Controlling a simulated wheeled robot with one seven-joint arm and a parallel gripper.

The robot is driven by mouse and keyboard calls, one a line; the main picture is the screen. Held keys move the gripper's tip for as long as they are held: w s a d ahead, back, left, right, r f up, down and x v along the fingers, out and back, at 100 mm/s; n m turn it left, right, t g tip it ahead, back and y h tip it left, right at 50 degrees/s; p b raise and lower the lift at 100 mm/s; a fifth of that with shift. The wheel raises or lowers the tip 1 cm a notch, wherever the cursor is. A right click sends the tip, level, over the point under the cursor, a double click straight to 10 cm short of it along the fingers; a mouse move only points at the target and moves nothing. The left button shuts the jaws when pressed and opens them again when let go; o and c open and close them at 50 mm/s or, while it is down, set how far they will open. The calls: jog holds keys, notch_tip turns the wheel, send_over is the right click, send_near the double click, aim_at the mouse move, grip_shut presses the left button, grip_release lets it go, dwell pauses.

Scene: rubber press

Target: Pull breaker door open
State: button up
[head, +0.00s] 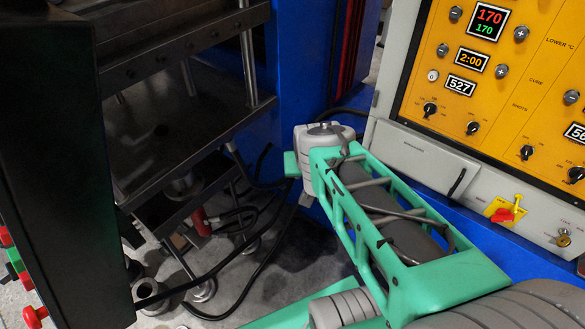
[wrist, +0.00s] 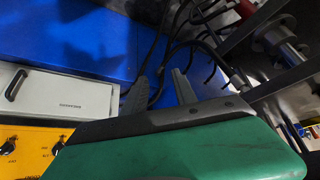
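The breaker door (head: 420,160) is a light grey panel below the yellow control panel, at the right of the head view. It looks shut. Its dark bar handle (head: 456,182) is at the door's right end. In the wrist view the breaker door (wrist: 65,92) is at the left, with the handle (wrist: 16,84) near the left edge. My gripper (wrist: 160,90) shows two dark fingers spread apart with nothing between them. It is to the right of the door in the wrist view and apart from the handle. The fingers cannot be made out in the head view.
The yellow control panel (head: 500,90) has displays and knobs. A red switch on a yellow plate (head: 505,211) is right of the door. The black press (head: 180,90) stands at the left, with dark cables (head: 262,240) below it. Blue machine surface (wrist: 85,40) borders the door.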

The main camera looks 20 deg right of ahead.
jog(key=s+a+r+n+g+y+p, duration=0.1)
jog(key=s+a+r+p, duration=0.1)
jog(key=a, duration=0.3)
jog(key=shift+s+r+n, duration=0.2)
jog(key=shift+r+n, duration=0.2)
